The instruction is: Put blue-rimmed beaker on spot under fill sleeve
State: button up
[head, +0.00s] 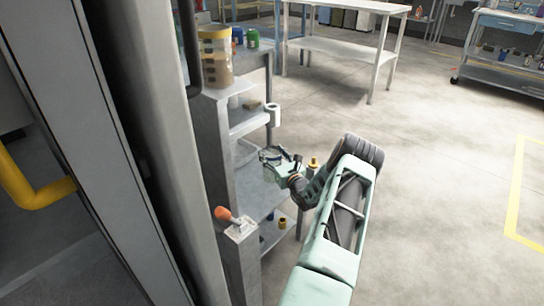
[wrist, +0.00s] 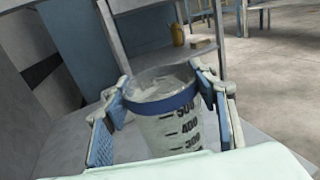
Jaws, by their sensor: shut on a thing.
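The blue-rimmed beaker (wrist: 175,126) is clear, with dark volume marks, and stands between my fingers in the wrist view. My gripper (wrist: 164,90) is shut on it, with a blue-padded finger at each side near the rim. In the head view my gripper (head: 278,157) is over the grey middle shelf of the stand, below and close to the white fill sleeve (head: 272,115). The beaker is hard to make out there. I cannot tell whether its base touches the shelf. The spot under the sleeve is not clearly visible.
The grey stand (head: 213,150) has upright walls close to my gripper. A tan-filled, yellow-lidded container (head: 216,60) stands on top. An orange-knobbed lever (head: 224,213) is at its front. A small yellow-topped item (head: 313,163) is beside my wrist. Open floor lies to the right.

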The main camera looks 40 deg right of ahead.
jog(key=shift+f, duration=0.1)
jog(key=o, duration=1.5)
jog(key=shift+s+r, duration=0.2)
jog(key=shift+r, duration=0.05)
jog(key=p+v, duration=0.3)
jog(key=v, duration=0.8)
jog(key=shift+s+a, duration=0.1)
jog(key=shift+s, duration=0.2)
